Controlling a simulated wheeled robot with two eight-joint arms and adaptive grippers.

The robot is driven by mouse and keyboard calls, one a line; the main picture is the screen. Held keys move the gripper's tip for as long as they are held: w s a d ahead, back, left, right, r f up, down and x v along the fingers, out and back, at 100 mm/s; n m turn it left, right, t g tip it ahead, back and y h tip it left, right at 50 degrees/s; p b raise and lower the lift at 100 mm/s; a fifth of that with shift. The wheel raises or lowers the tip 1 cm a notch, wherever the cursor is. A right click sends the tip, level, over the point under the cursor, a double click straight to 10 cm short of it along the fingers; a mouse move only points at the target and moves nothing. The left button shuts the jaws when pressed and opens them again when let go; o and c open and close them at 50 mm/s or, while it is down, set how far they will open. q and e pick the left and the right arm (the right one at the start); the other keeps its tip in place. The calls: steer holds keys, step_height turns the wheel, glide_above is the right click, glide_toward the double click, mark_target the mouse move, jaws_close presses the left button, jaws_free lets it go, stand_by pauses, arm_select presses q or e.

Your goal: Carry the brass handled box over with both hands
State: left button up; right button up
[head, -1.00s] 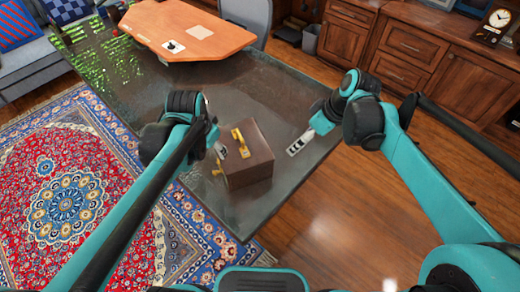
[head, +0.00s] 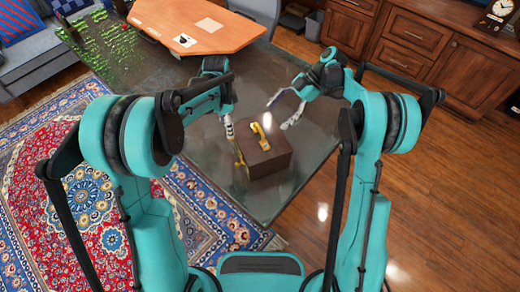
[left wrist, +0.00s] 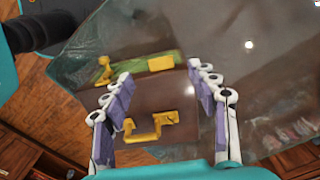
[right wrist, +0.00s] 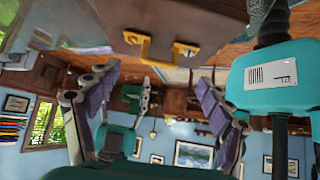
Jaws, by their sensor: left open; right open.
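My left gripper (head: 230,130) is at the box's upper left corner in the head view. In the left wrist view its open fingers (left wrist: 160,88) frame part of the box (left wrist: 150,98) and its brass handle (left wrist: 150,130); contact cannot be told. My right gripper (head: 281,112) is open and empty, just beyond the box's far side. In the right wrist view a brass handle (right wrist: 160,46) shows on the box (right wrist: 190,20), above the open fingers (right wrist: 153,78).
The dark table (head: 165,130) is clear around the box. A wooden desk top (head: 190,22) lies beyond it. Wooden drawers (head: 400,45) stand at the upper right, and a patterned rug (head: 80,185) lies at the left.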

arm_select(q)
steer(key=shift+f, duration=3.9)
arm_select(e)
steer(key=shift+x, duration=3.9)
